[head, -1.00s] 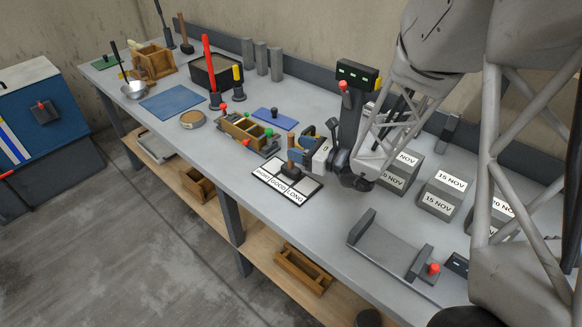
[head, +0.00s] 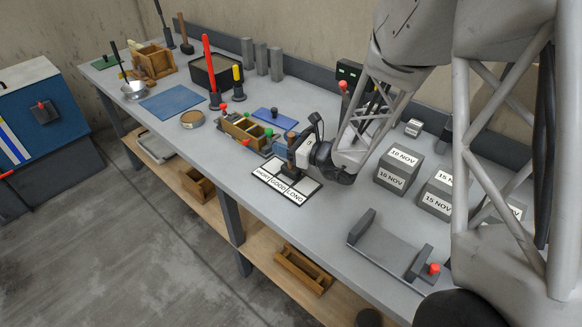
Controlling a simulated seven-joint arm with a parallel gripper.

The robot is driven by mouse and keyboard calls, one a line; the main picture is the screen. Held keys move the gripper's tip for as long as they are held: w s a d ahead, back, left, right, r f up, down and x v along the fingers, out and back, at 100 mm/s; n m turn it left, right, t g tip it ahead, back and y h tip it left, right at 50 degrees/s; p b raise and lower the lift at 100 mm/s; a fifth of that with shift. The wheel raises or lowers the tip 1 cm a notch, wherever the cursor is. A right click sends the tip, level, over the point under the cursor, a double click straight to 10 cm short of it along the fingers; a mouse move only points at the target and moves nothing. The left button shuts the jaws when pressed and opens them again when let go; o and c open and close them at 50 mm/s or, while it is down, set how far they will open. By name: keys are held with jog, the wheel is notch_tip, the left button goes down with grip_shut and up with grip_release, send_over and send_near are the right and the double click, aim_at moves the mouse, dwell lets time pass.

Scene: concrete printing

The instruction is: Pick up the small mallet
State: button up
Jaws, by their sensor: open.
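A small mallet (head: 291,158) with a brown upright handle and a dark head stands on the white board (head: 268,186) marked SHORT, GOOD and LONG. My gripper (head: 293,149) is open at the handle, coming in from the right. The fingers are small and partly hidden, so I cannot tell whether they straddle the handle or touch it. A second mallet-like tool (head: 184,34), also with a brown handle and dark head, stands at the far back of the bench.
A wooden three-part mould (head: 243,130) and a blue plate (head: 274,118) lie just behind. Grey dated blocks (head: 398,168) stand to the right, with a grey cradle (head: 388,248) in front.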

aim_at(293, 136)
grip_shut()
dwell(0.3)
jog(key=shift+r, duration=0.2)
jog(key=r, duration=0.3)
jog(key=shift+s+d+r, duration=0.1)
jog(key=shift+s+r, duration=0.05)
jog(key=shift+s, duration=0.15)
jog(key=s+d+r, duration=0.1)
jog(key=s+d, duration=0.2)
jog(key=s, duration=1.2)
jog(key=shift+d+r, duration=0.15)
jog(key=shift+d, duration=0.05)
dwell(0.3)
